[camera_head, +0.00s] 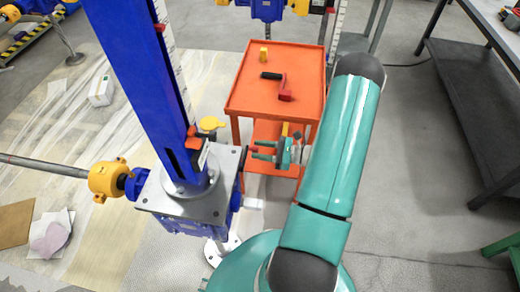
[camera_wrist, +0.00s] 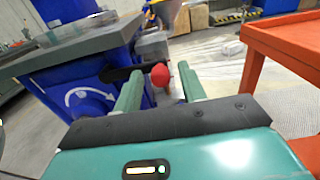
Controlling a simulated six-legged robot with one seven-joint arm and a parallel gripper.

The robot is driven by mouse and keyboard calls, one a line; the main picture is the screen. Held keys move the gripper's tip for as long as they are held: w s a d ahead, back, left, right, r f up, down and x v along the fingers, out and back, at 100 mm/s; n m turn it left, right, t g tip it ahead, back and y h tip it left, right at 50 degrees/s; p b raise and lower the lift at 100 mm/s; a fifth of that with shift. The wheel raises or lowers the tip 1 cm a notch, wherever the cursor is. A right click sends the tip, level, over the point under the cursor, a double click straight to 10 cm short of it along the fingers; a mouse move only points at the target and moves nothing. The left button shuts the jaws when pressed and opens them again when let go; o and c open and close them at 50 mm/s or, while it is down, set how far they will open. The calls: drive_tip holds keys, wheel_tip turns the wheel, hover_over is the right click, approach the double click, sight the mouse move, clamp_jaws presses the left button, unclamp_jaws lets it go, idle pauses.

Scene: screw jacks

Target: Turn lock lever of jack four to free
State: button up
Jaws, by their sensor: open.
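A jack with a blue column (camera_head: 145,85) and a grey-topped gearbox (camera_head: 190,200) stands left of my arm; no number on it is readable. In the wrist view its blue side (camera_wrist: 85,100) carries a white curved arrow. A black lock lever (camera_wrist: 120,74) with a red ball knob (camera_wrist: 160,75) sticks out to the right from that side. My gripper (camera_wrist: 159,68) is open, its two green fingers on either side of the knob in the picture; contact cannot be told. In the head view my gripper (camera_head: 254,150) is right of the gearbox, pointing at it.
An orange cart (camera_head: 250,95) with a red-and-black crank (camera_head: 280,87) and a small yellow part (camera_head: 263,55) stands behind my gripper. A yellow coupling (camera_head: 107,180) and shaft join the gearbox at left. A dark bench (camera_head: 470,100) stands far right; floor between is clear.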

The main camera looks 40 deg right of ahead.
drive_tip(key=shift+w+a, duration=0.2)
clamp_jaws()
drive_tip(key=shift+f, duration=0.15)
drive_tip(key=s+a+f+m, duration=0.5)
drive_tip(key=f+m, duration=0.3)
drive_tip(key=m, duration=1)
drive_tip(key=shift+s+a+f, duration=0.3)
drive_tip(key=shift+s+a, duration=0.05)
drive_tip(key=shift+a, duration=0.25)
unclamp_jaws()
